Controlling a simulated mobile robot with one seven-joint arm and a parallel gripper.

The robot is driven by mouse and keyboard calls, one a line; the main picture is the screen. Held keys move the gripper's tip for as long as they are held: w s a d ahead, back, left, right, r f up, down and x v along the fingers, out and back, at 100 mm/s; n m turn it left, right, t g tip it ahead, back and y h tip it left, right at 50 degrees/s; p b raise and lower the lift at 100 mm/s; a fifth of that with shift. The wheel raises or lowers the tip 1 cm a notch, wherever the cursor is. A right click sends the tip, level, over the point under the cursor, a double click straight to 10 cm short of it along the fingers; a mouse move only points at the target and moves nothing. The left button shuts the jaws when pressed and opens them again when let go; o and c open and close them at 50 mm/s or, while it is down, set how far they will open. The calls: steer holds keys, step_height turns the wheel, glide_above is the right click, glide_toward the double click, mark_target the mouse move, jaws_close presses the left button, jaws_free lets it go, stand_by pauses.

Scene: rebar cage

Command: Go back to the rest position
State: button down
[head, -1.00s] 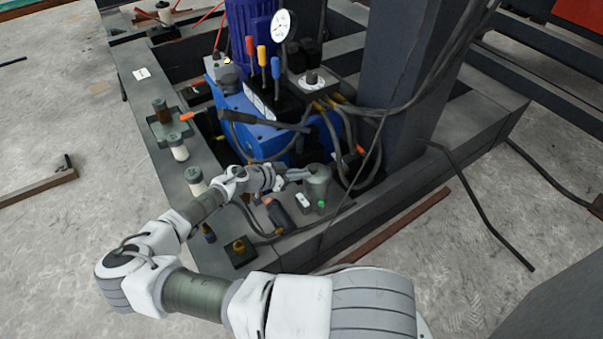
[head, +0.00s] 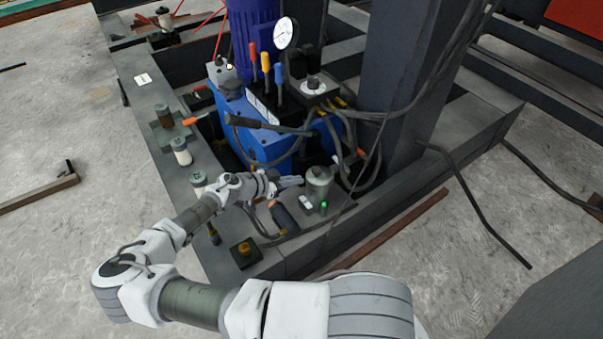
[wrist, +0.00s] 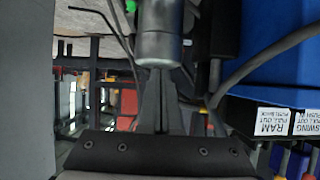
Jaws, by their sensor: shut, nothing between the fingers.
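My gripper (head: 292,182) is shut and empty in the head view, with its fingertips just left of a grey cylinder (head: 319,184) on the steel frame. In the wrist view my gripper (wrist: 158,85) has its fingers together, pointing at a grey cylindrical body (wrist: 158,30). I cannot tell whether the fingertips touch it. My arm reaches in from the bottom of the head view, bent at the elbow on the left.
The blue hydraulic unit (head: 262,140) with levers and a gauge (head: 285,33) stands behind my gripper. Hoses (head: 350,130) hang beside a dark column (head: 405,80). White-capped cylinders (head: 181,151) stand on the frame (head: 140,90). Concrete floor (head: 60,120) lies open at left.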

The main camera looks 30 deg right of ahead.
steer(key=a+f, duration=0.1)
steer(key=a, duration=0.1)
steer(key=a+f, duration=0.2)
steer(key=shift+s+f, duration=0.15)
steer(key=shift+s, duration=0.05)
